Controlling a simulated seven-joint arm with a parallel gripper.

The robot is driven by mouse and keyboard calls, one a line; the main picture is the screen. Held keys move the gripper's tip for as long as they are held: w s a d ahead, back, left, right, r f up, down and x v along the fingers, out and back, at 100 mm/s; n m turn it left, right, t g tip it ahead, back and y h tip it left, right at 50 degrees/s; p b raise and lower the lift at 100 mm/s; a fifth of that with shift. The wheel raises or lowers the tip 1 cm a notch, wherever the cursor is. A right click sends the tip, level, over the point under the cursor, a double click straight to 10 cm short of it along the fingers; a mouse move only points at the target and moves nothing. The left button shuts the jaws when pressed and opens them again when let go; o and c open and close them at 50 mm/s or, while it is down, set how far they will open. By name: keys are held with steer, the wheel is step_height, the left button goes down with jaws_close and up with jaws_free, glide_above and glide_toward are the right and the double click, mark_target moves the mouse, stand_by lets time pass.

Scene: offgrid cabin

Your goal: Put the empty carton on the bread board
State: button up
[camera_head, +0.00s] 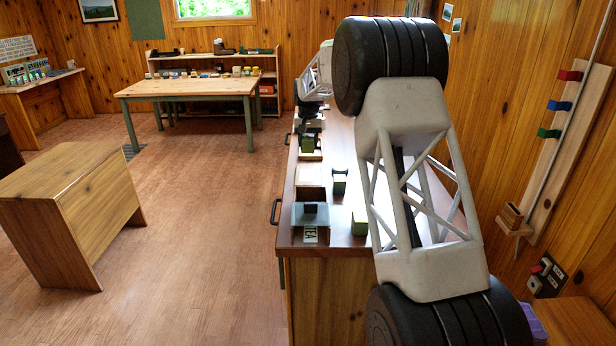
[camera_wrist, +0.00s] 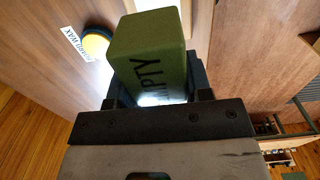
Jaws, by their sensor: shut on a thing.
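My gripper (camera_wrist: 157,88) is shut on a green carton (camera_wrist: 150,50), with a dark finger on either side. In the head view my gripper (camera_head: 309,108) is small and dark at the far part of the counter, partly hidden by my arm. A green block (camera_head: 307,144) shows below it; I cannot tell whether it is the held carton.
A grey tray (camera_head: 311,218) labelled TEA stands at the counter's near end. A wooden wall closes the right side.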

glide_above(308, 172)
steer(key=shift+s+f, duration=0.15)
steer(key=shift+f, duration=2.95)
steer(key=shift+f, duration=0.1)
steer(key=shift+f, duration=1.8)
steer(key=shift+f, duration=0.1)
steer(key=o, duration=0.9)
step_height(308, 172, up, 12)
steer(key=shift+r, duration=0.1)
